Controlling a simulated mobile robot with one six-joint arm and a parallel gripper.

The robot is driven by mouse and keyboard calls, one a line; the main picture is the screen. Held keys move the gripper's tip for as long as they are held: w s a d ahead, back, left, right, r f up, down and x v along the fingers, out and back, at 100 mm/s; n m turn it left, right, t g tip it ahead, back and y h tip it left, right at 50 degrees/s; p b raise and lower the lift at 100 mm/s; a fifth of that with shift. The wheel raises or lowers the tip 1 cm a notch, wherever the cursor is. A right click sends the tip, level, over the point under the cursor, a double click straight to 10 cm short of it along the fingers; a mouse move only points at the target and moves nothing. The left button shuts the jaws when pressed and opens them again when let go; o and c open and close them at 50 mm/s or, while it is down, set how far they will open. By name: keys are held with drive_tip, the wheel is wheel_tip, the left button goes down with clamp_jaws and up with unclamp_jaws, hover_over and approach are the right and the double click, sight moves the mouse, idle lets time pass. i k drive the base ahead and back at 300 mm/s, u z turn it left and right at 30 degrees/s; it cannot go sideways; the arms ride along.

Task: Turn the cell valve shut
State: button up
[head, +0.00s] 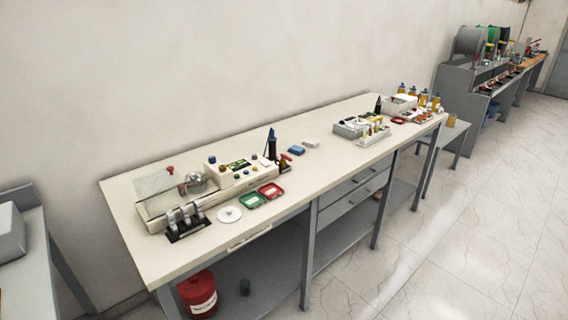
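A long cream-topped bench (330,165) runs away from me along the wall. On its near left end is a cream test unit with a clear lid (168,185). A small red knob (170,169) stands up at this unit; it may be the cell valve, but it is too small to tell, and whether it is open or shut does not show. A metallic round part (195,182) sits beside the lid. A control panel (240,173) with coloured knobs and a green screen adjoins it on the right. My gripper is not in view.
A black rack of small bottles (187,222), a white disc (229,214), a green tray (252,201) and a red tray (271,190) lie along the front edge. A red canister (198,294) stands below. Open tiled floor (450,230) lies right.

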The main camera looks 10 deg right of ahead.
sight(283, 156)
drive_tip(key=z, duration=0.25)
drive_tip(key=i, duration=1)
drive_tip(key=u, duration=0.2)
drive_tip(key=k, duration=0.5)
drive_tip(key=u, duration=0.95)
